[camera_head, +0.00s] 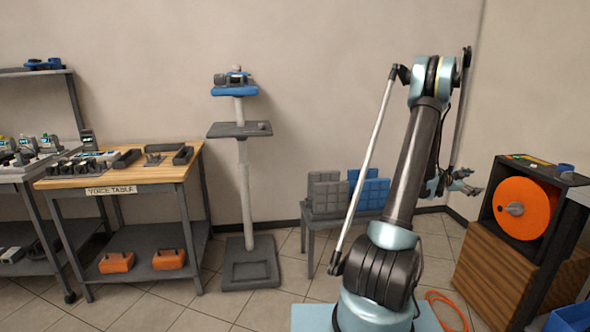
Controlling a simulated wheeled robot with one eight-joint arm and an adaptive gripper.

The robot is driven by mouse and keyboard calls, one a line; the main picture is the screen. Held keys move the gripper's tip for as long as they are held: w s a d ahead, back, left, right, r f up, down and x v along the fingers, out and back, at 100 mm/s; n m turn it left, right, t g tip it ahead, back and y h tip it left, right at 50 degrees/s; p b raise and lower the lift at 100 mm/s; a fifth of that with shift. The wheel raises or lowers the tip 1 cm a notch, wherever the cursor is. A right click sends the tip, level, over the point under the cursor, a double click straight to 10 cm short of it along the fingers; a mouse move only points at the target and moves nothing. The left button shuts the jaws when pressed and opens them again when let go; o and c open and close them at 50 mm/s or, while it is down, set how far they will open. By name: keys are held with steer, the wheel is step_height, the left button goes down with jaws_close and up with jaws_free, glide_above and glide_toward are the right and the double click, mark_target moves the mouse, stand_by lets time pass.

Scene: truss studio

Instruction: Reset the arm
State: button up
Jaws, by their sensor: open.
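My arm stands upright at the right of the middle in the head view, bent at its elbow near the top. Its forearm comes down on the far side, partly hidden behind the upper link. My gripper (466,183) is at mid height on the right, with its fingers apart and pointing right. It is empty and touches nothing that I can see. It appears in front of the bare wall, left of the black cabinet with the orange reel.
A wooden-topped table (185,168) with tools stands at the left. A grey pedestal stand (245,190) and a low table with grey and blue blocks (370,192) stand by the wall. An orange reel (524,207) sits at the right. An orange hose (447,306) lies on the floor.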

steer(key=s+a+r+n+y, duration=0.2)
steer(key=s+a+r+n, duration=0.15)
steer(key=a, duration=0.55)
steer(key=s+a+r+n+y, duration=0.2)
steer(key=s+a+r, duration=0.15)
steer(key=a, duration=0.65)
steer(key=s+a+r+n+y, duration=0.2)
steer(key=s+a+n, duration=0.15)
steer(key=a, duration=0.55)
steer(key=s+a+f+n+y, duration=0.3)
steer(key=s+a+n, duration=0.1)
steer(key=s+a, duration=0.5)
steer(key=s+a+f+n+g+y, duration=0.1)
steer(key=s+a+f+n+y, duration=0.2)
steer(key=s+a, duration=0.7)
steer(key=s+a+f+n+y, duration=0.3)
steer(key=s+a+n, duration=0.3)
steer(key=s+a, duration=0.3)
steer(key=shift+s+a+f, duration=0.2)
steer(key=shift+a+f, duration=0.25)
steer(key=shift+a, duration=0.75)
